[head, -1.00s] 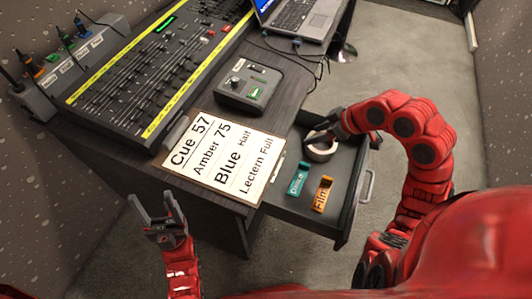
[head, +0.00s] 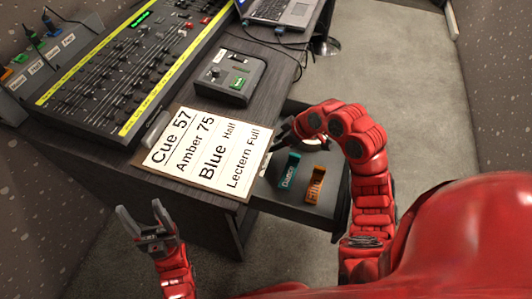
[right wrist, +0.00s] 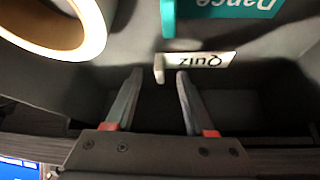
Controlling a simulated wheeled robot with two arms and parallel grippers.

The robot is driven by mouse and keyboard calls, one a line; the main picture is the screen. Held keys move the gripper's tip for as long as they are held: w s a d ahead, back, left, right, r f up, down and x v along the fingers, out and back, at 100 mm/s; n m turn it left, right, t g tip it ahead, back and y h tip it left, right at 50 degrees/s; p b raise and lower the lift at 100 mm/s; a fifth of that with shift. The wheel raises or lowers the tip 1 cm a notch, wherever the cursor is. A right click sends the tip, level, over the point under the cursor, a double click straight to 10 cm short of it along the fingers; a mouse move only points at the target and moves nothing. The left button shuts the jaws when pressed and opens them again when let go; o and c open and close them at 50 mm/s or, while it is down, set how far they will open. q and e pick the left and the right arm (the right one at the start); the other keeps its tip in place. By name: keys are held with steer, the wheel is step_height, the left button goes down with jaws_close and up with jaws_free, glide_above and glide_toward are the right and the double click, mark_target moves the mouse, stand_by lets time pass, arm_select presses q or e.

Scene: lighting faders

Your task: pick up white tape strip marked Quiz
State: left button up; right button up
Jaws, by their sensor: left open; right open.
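The white tape strip marked Quiz (right wrist: 212,61) shows in the right wrist view, upside down, inside the drawer beside the teal Dance piece (right wrist: 222,8). A small white tab stands at its left end. My right gripper (right wrist: 160,74) is open and empty, with its fingertips just short of the strip and around the tab's direction; contact cannot be told. In the head view this gripper (head: 278,140) is over the drawer's back left part. A small white piece (head: 265,164) below it is probably the strip.
The open drawer (head: 325,222) also holds an orange Film piece (head: 315,186). A tape roll (right wrist: 62,42) lies left of the right gripper in the wrist view. The cue sheet (head: 205,152) lies on the desk beside the drawer, near a small control box (head: 230,78).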

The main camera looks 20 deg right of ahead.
steer(key=x, duration=0.2)
steer(key=shift+w+a+f, duration=0.1)
steer(key=shift+f, duration=0.2)
jaws_close()
